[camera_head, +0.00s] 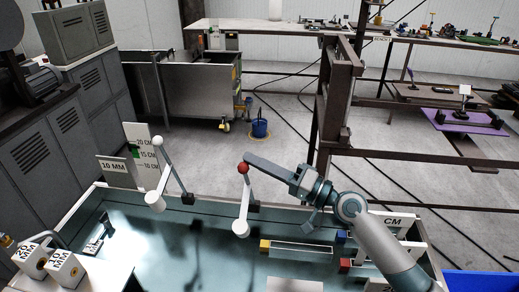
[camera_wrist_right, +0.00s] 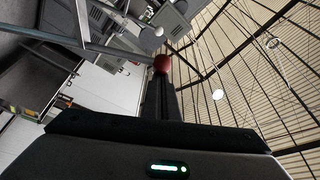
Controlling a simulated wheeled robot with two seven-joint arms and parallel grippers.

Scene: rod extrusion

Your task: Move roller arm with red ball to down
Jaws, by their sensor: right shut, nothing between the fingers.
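The red ball (camera_head: 243,168) sits at the upper end of a thin roller arm (camera_head: 249,188) that stands up from the rim of the teal-floored tank. A white roller (camera_head: 242,215) hangs below it near the arm's base. My right gripper (camera_head: 248,159) comes in from the right, its long fingers shut and empty, with the tips at the red ball. In the right wrist view the ball (camera_wrist_right: 162,63) shows just beyond the tips of the fingers (camera_wrist_right: 162,80). I cannot tell whether they touch. My left gripper is not in view.
A second roller arm with a white ball (camera_head: 158,141) stands to the left, beside height signs (camera_head: 145,152). Coloured blocks, such as a yellow one (camera_head: 265,245) and a red one (camera_head: 345,265), lie at the tank's right. A brown metal frame (camera_head: 335,100) stands behind my right arm.

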